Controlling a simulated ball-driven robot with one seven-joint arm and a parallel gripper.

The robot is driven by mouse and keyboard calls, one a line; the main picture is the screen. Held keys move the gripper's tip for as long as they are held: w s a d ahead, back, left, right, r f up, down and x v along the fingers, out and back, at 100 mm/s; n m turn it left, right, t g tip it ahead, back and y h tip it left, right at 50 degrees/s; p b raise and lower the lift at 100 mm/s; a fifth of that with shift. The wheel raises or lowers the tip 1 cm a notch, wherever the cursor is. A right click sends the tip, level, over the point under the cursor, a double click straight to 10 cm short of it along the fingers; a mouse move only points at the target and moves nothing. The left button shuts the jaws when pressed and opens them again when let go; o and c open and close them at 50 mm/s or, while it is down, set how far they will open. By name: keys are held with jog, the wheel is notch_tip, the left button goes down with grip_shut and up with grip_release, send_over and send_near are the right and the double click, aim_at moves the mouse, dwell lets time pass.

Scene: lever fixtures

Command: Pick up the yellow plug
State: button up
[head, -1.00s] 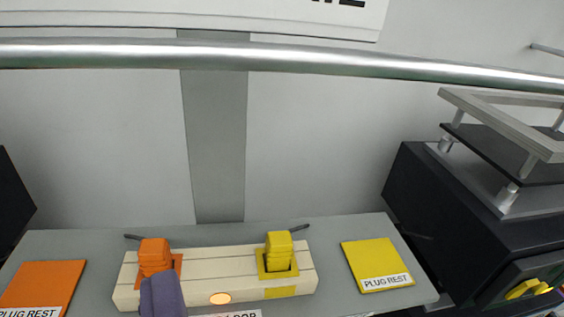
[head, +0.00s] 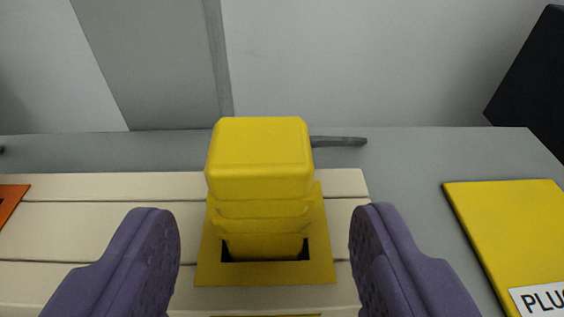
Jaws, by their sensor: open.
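The yellow plug (head: 260,170) stands upright in a dark slot framed by a yellow plate (head: 211,262), in the middle of the head view. A short dark cable stub (head: 338,141) sticks out to the right behind its top. My gripper (head: 264,240) is open, with one purple finger to the left and one to the right of the plug. Both fingers appear clear of it, with a gap on each side. The fingertips look nearer to the camera than the plug.
The plug sits on a cream slatted block (head: 105,225) on a grey table (head: 410,160). A yellow plug rest pad (head: 515,230) lies to the right. Part of an orange plate (head: 10,198) shows at the left edge. A dark box (head: 535,80) stands at the upper right.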

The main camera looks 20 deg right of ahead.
jog(key=shift+w+d+r+p, duration=0.1)
jog(key=shift+w+d+p, duration=0.15)
jog(key=shift+w+p, duration=0.45)
jog(key=shift+w+d+f, duration=0.1)
jog(key=shift+w+f, duration=0.25)
jog(key=shift+w, duration=0.25)
jog(key=shift+s, duration=0.2)
jog(key=c, duration=1.1)
jog(key=shift+o, duration=0.2)
